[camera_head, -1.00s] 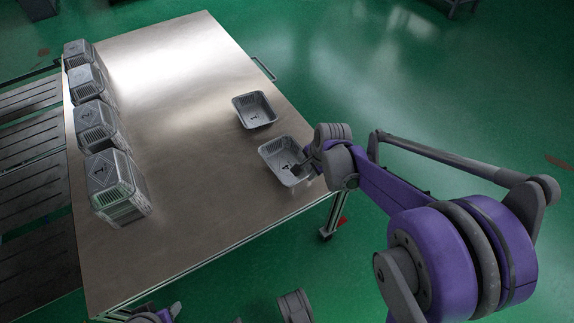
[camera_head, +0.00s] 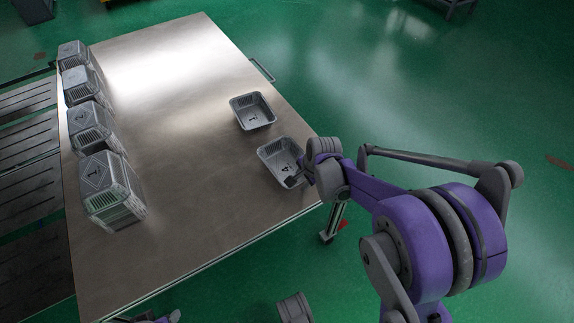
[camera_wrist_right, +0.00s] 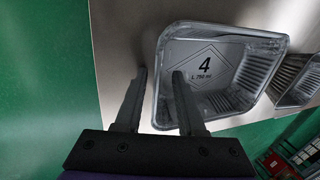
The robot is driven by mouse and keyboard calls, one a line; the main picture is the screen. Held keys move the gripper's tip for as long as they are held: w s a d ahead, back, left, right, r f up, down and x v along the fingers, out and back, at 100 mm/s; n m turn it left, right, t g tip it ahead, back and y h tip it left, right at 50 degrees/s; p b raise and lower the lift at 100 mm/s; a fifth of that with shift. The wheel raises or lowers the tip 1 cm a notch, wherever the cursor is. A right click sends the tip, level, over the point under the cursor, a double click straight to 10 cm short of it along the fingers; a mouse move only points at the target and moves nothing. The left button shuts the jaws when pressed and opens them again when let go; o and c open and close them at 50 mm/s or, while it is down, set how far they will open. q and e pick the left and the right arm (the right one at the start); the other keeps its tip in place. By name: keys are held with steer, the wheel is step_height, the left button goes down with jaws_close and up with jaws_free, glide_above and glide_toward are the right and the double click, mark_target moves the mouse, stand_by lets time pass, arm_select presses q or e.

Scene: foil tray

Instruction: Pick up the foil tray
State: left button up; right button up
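The foil tray marked 4 (camera_head: 268,150) is a shallow, open silver tray near the table's right edge. In the right wrist view the same tray (camera_wrist_right: 240,38) fills the upper middle. My right gripper (camera_head: 292,181) is at its near right side. In the wrist view my right gripper (camera_wrist_right: 160,72) has its fingers apart, one over the tray's inside and one outside, with the tray's side wall between them. I see no clear grip on the wall. Only a small part of my left arm shows at the bottom edge in the head view; its fingers cannot be made out.
Stacks of silver trays (camera_head: 112,188) line the table's left side. The middle of the metal table (camera_head: 180,130) is clear. A side handle (camera_head: 262,69) sticks out at the right edge.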

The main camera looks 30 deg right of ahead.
jaws_close()
